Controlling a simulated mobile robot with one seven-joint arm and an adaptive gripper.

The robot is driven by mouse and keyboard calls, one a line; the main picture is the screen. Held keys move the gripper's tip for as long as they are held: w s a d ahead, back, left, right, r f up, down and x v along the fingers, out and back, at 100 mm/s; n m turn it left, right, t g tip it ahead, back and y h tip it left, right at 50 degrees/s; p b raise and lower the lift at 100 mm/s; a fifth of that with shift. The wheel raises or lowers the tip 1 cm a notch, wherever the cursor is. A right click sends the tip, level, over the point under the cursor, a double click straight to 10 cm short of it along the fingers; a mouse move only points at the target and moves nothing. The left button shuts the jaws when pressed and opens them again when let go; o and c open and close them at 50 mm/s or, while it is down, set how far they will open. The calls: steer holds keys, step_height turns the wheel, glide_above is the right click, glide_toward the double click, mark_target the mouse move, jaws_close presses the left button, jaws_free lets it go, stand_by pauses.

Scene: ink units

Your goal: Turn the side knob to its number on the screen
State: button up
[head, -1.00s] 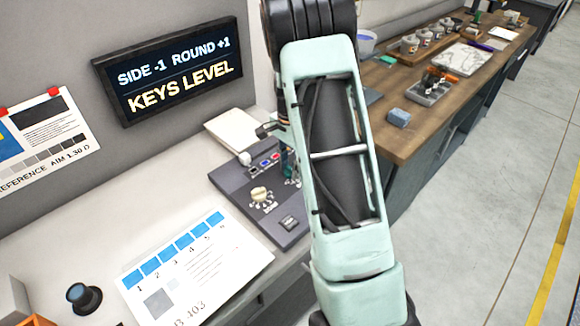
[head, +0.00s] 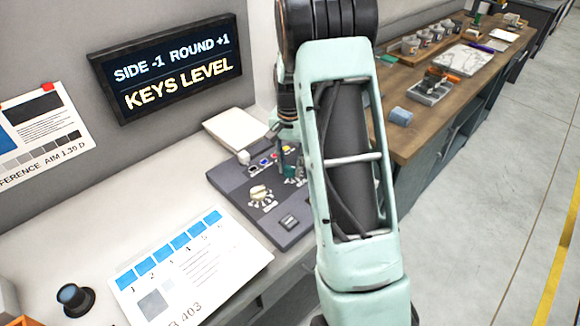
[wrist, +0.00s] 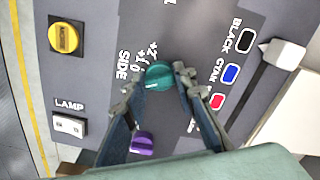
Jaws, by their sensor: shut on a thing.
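The screen (head: 170,70) on the wall reads "SIDE -1 ROUND +1" and "KEYS LEVEL". The side knob (wrist: 158,76) is teal and round, with "SIDE" and the marks 0, +1 and +2 beside it in the wrist view. My gripper (wrist: 160,86) is shut on the side knob, one finger on each side of it. I cannot tell which mark the knob points to. In the head view my arm hides much of the panel's right part, and the teal knob is hard to make out there.
A numbered sheet (head: 215,260) lies in front. A wooden bench (head: 400,145) stands right.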

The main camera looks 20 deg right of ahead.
mark_target(290, 167)
stand_by(0.4)
steer(key=o, duration=1.2)
steer(key=shift+c, duration=0.2)
steer(key=shift+r, duration=0.1)
step_height(290, 167, up, 12)
